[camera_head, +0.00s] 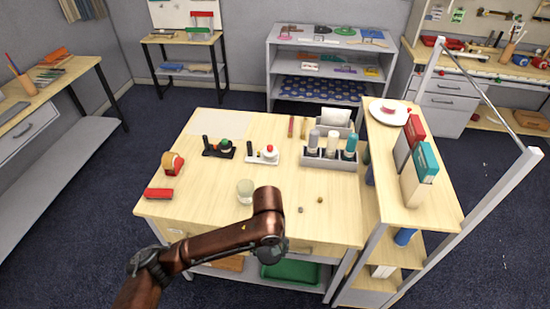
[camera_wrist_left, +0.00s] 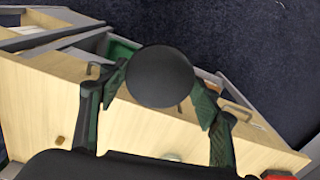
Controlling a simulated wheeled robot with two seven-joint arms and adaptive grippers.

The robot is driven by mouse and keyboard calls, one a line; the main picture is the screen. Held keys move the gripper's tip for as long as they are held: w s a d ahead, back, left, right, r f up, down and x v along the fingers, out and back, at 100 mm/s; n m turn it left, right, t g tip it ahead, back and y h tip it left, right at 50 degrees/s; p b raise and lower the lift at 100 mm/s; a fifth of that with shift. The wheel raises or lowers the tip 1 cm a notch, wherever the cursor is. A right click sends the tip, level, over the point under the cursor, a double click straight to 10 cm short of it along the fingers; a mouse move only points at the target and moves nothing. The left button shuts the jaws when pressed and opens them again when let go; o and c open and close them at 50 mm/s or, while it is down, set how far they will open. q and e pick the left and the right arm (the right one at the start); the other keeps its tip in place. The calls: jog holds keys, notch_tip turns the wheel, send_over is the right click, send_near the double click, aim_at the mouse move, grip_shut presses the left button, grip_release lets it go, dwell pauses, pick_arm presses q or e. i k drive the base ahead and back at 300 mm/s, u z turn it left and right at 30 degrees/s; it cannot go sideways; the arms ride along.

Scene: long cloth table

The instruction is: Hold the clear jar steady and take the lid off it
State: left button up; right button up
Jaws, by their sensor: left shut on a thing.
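The clear jar (camera_head: 245,191) stands upright on the wooden table near its front, and no lid shows on it. My left gripper (camera_head: 273,250) is over the table's front edge, apart from the jar and to its lower right. In the left wrist view, my left gripper (camera_wrist_left: 158,85) is shut on a round dark disc, which looks like the lid (camera_wrist_left: 160,76). One finger lies on each side of it. My right gripper is not in view.
On the table (camera_head: 200,205) are a red block (camera_head: 158,194), two small stands (camera_head: 218,149) (camera_head: 263,155) and a grey bottle caddy (camera_head: 329,160). Two small pieces (camera_head: 301,210) (camera_head: 320,200) lie right of the jar. A shelf unit (camera_head: 400,150) borders the right side.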

aim_at(245, 188)
jog(key=z, duration=0.6)
jog(key=i, duration=1.1)
jog(key=u, duration=0.1)
